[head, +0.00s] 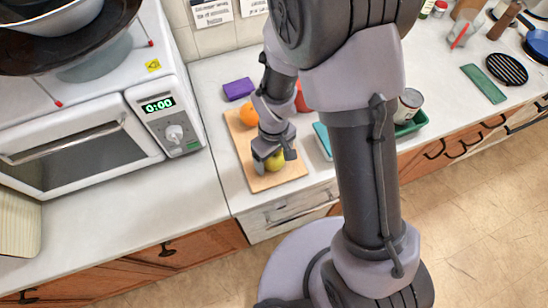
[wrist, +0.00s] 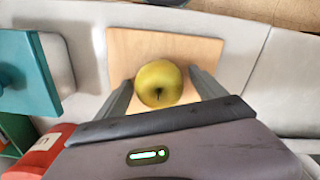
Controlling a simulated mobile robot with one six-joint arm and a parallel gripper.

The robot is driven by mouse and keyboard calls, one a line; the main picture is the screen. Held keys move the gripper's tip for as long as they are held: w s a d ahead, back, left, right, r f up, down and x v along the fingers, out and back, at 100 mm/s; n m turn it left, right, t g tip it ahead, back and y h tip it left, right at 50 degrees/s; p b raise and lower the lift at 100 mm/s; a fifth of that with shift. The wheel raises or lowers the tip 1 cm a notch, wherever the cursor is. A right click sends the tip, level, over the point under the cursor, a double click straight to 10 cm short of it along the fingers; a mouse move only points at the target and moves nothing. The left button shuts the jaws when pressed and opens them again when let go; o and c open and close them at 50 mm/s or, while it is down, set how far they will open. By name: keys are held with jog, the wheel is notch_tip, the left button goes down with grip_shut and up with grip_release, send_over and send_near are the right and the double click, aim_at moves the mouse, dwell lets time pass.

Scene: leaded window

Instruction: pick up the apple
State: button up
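A yellow-green apple (head: 275,162) sits on a wooden cutting board (head: 241,152) on the white counter. In the wrist view the apple (wrist: 159,83) is whole, with its dark stem end facing the camera. My gripper (head: 273,157) points down over the apple. In the wrist view my gripper (wrist: 160,80) has one finger on each side of the apple, with narrow gaps that suggest it is open around it. Whether a finger touches the skin is hard to tell.
An orange (head: 249,114) lies on the board behind my gripper. A purple block (head: 238,89) lies beyond it. A teal object (head: 322,140) and a jar (head: 409,104) stand to the right, partly behind my arm. A white microwave (head: 85,140) is at the left.

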jog(key=c, duration=1.3)
jog(key=shift+c, duration=0.2)
jog(key=shift+r, duration=0.1)
